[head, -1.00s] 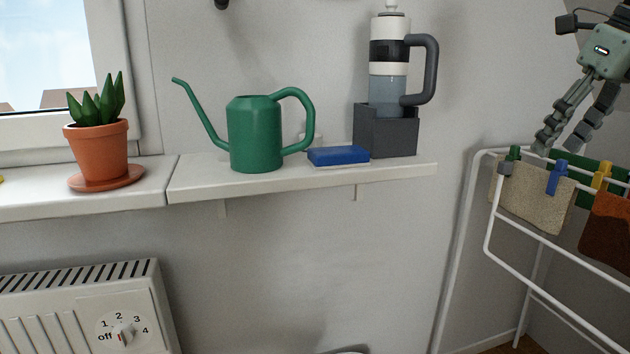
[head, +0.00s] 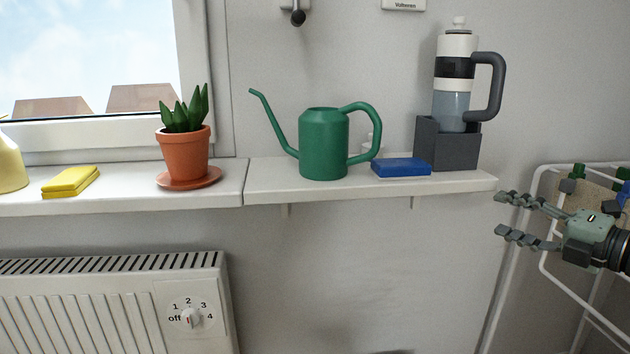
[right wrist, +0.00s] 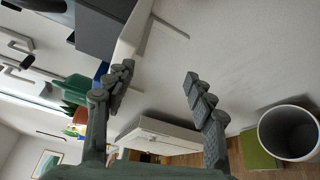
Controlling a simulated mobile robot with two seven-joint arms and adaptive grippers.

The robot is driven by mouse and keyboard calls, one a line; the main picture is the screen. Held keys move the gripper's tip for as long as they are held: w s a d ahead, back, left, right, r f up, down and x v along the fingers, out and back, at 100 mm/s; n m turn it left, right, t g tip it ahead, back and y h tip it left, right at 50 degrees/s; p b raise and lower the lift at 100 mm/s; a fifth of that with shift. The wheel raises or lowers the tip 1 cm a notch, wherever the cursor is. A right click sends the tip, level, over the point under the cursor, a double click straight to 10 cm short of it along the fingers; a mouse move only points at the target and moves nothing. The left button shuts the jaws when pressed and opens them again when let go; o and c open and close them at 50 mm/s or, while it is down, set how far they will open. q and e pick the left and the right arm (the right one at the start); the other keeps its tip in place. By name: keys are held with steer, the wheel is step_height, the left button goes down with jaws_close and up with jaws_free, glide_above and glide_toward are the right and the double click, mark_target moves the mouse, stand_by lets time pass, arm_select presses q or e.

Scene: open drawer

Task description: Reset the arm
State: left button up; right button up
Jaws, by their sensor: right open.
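My right gripper (head: 506,215) comes in from the right edge of the head view, in front of the drying rack. Its fingers point left, spread apart, with nothing between them. In the right wrist view the two fingers (right wrist: 158,80) are also apart and empty, with the white wall behind them. The fingers are just below and right of the shelf's right end in the head view. My left gripper is not in the head view.
A shelf (head: 270,192) holds a green watering can (head: 323,145), a blue sponge (head: 401,167) and a bottle (head: 455,85) in a grey box (head: 447,150). A white drying rack (head: 545,185) stands at right. A radiator (head: 100,310) is lower left. A bin (right wrist: 290,132) shows in the right wrist view.

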steer(key=s+d+f+m+g+h+p, duration=0.1)
steer(key=s+f+m+h, duration=0.25)
steer(key=f+m, duration=0.4)
steer(key=s+d+f+m+g+h, duration=0.1)
steer(key=s+d+f+m+h, duration=0.25)
steer(key=f, duration=0.65)
steer(key=s+a+f+m+h+p, duration=0.1)
steer(key=s+f+m+h, duration=0.1)
steer(key=f+m+h, duration=0.5)
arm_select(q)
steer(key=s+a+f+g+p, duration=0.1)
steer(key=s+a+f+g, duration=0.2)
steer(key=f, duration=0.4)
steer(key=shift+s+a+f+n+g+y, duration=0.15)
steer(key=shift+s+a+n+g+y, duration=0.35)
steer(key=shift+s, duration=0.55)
arm_select(e)
steer(key=s+a+f+m+g+y, duration=0.2)
steer(key=s+a+f+m+g, duration=0.1)
steer(key=s+a+f, duration=0.4)
steer(key=s+a+f+m+g+y, duration=0.2)
steer(key=s+a+f+m+g, duration=0.2)
steer(key=s+f, duration=0.7)
steer(key=s+a+g, duration=0.2)
steer(key=s+a, duration=0.1)
steer(key=a, duration=0.1)
steer(key=shift+f+g, duration=0.15)
steer(key=shift+g, duration=0.15)
